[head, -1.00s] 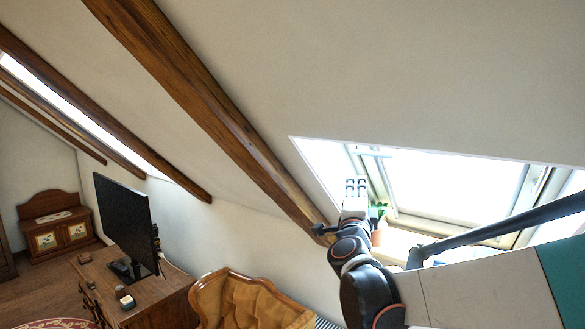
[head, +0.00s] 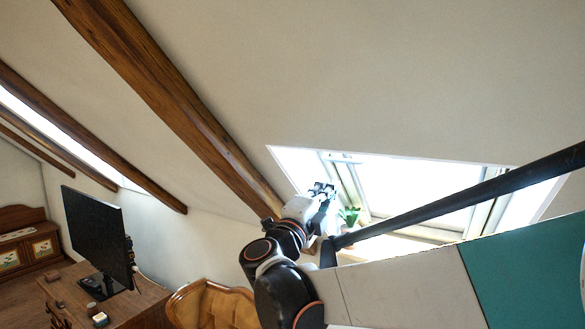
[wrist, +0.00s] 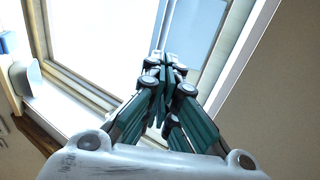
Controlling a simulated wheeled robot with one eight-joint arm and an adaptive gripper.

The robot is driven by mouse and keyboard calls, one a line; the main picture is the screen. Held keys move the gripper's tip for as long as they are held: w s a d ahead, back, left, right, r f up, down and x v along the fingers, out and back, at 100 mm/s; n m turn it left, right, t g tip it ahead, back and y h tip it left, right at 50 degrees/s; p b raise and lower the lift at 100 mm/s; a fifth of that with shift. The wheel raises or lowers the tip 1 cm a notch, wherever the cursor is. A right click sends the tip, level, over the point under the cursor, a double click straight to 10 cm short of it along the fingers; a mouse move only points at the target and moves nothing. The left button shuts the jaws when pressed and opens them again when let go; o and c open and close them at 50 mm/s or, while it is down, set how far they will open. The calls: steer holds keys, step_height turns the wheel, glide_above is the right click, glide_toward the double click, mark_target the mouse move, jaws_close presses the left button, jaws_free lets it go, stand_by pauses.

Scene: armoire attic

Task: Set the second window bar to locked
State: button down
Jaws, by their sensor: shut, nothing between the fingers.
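A bright skylight window (head: 400,185) sits in the sloped wall, with a pale frame around its pane. A small pale piece, possibly the window bar (head: 341,157), shows along the frame's top left; I cannot make out whether it is locked. My gripper (head: 324,188) is in front of the window's left side, pointing up and right. In the wrist view my gripper (wrist: 162,62) is shut and empty, its tips overlapping the window frame (wrist: 75,88). I cannot tell whether they touch it. No bar is clearly visible between or beside the fingers there.
A green plant (head: 348,215) stands on the sill just right of my gripper. A wooden beam (head: 175,95) slopes down close to the left of the window. A tufted armchair (head: 212,305) and a desk with a monitor (head: 98,235) are lower left.

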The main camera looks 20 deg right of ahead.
steer(key=p+x, duration=0.2)
steer(key=x, duration=0.9)
steer(key=shift+f, duration=0.15)
steer(key=shift+t+h, duration=0.4)
steer(key=shift+h, duration=0.1)
steer(key=w+d+b, duration=0.1)
steer(key=b, duration=0.1)
steer(key=w+d+b, duration=0.1)
steer(key=d, duration=0.1)
steer(key=shift+w+d+f+b, duration=0.1)
steer(key=shift+w+f+b, duration=0.25)
steer(key=shift+f, duration=0.15)
